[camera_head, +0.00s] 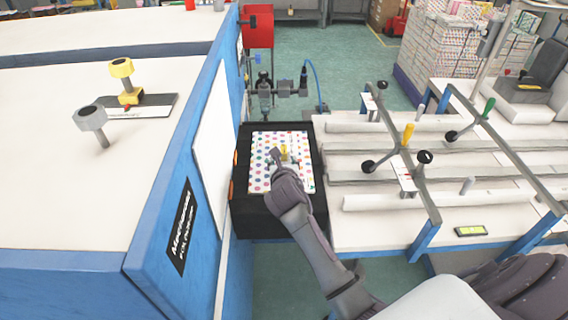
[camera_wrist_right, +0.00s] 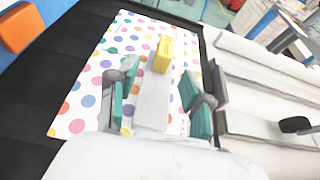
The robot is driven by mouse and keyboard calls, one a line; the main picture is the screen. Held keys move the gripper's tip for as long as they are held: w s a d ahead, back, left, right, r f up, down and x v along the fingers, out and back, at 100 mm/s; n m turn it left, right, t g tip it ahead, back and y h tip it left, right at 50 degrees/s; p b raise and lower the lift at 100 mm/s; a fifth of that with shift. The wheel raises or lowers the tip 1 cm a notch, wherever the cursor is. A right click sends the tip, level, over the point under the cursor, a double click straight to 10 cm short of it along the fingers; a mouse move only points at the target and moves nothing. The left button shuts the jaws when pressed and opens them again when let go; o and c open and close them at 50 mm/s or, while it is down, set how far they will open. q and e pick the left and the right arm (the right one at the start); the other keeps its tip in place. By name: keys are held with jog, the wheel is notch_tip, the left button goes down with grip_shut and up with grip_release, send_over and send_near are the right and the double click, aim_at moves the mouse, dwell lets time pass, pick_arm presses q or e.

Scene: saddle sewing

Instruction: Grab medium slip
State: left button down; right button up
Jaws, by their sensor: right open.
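A white sheet with coloured polka dots (camera_head: 262,142) lies on a black surface in the head view; it also shows in the wrist view (camera_wrist_right: 75,108). I cannot tell whether this sheet is the medium slip. My right gripper (camera_head: 284,158) is over the sheet. In the wrist view its two teal-padded fingers (camera_wrist_right: 157,100) are apart. A pale grey strip lies between them, with a yellow block (camera_wrist_right: 164,54) at its far end. I cannot tell whether the fingers touch the sheet. My left gripper is not in view.
The black stand (camera_head: 255,217) is between a blue-edged white machine (camera_head: 70,195) and a white table (camera_head: 365,237) with rails and coloured-handled levers. A red box (camera_head: 257,27) is behind. An orange piece (camera_wrist_right: 21,27) is at the stand's edge. Stacked printed sheets (camera_head: 440,50) stand farther back.

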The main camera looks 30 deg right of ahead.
aim_at(284, 155)
jog(key=x, duration=0.3)
jog(key=shift+w+d+r+p, duration=0.1)
jog(key=shift+d+r+p, duration=0.1)
jog(key=shift+r+p, duration=0.1)
jog(key=x, duration=0.2)
jog(key=shift+w+d+f, duration=0.15)
jog(key=shift+w+f, duration=0.05)
jog(key=shift+w, duration=0.05)
jog(key=shift+w+d+f, duration=0.2)
jog(key=shift+w, duration=0.15)
jog(key=shift+s+r, duration=0.1)
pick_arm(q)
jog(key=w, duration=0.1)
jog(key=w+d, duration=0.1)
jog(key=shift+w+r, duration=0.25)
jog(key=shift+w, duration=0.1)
pick_arm(e)
grip_shut()
